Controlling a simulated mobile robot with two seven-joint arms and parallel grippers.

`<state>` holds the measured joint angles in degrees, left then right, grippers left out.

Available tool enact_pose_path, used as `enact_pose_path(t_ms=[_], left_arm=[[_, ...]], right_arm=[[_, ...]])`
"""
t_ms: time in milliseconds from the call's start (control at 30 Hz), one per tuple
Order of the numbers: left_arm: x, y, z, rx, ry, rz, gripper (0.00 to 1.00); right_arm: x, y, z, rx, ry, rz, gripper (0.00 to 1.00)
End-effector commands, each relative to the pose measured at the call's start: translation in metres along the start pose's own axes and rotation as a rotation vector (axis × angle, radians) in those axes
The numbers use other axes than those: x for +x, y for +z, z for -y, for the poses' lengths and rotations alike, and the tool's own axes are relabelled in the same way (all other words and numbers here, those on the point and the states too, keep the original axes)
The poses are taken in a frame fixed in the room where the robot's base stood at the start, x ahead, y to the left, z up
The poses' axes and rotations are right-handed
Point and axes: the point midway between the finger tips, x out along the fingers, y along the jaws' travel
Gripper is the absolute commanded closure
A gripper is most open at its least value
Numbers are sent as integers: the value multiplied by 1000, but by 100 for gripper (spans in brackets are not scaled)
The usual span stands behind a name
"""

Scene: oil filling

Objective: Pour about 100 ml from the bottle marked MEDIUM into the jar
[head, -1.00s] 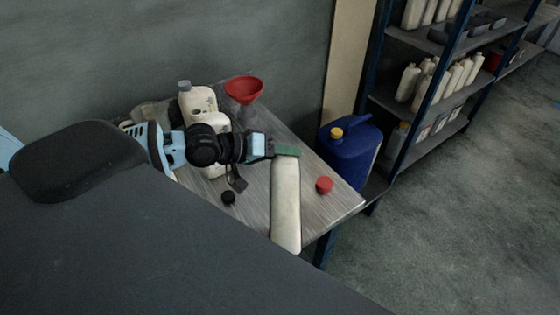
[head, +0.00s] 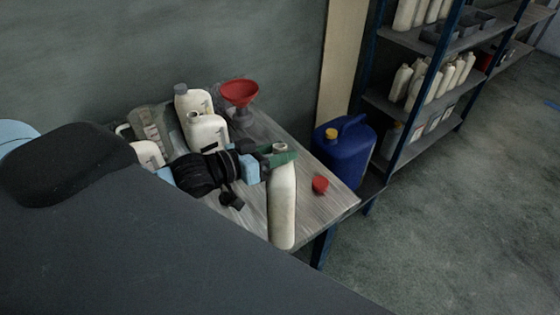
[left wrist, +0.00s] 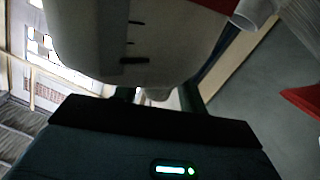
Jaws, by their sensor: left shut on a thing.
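My left gripper (head: 277,160) is shut on a tall white bottle (head: 283,208) near its top. The bottle is nearly upright at the table's front edge, and its neck shows above the fingers; I cannot tell whether it touches the table. In the left wrist view the pale bottle (left wrist: 135,45) fills the top, with dark marks on it. No MEDIUM label is readable. A greyish see-through container with pale marks (head: 150,128) stands at the table's back left and may be the jar; my arm and other containers partly hide its surroundings. My right gripper is not in view.
White canisters (head: 208,133) stand behind my left arm. A red funnel (head: 239,93) is at the back, and a red cap (head: 320,184) lies on the wooden table (head: 335,203). A blue jerrycan (head: 346,150) stands right of the table, before a shelf (head: 400,108) of bottles.

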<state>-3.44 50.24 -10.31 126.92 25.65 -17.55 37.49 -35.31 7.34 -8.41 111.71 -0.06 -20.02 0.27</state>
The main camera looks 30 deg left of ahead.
Motion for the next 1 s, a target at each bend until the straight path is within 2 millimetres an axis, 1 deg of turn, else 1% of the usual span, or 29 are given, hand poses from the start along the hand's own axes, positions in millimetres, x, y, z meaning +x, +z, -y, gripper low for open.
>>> enact_pose_path(t_ms=[33,133,400,600,1000], left_arm=[[-2,0,-5,30,5,-25,100],[-6,-1,-12,109,6,-68,100],[-12,4,-24,256,12,-148,100],[-13,4,-26,290,13,-166,100],[-13,4,-26,289,14,-166,100]], right_arm=[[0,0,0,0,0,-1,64],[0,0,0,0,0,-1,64],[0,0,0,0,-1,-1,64],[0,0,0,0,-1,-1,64],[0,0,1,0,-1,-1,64]])
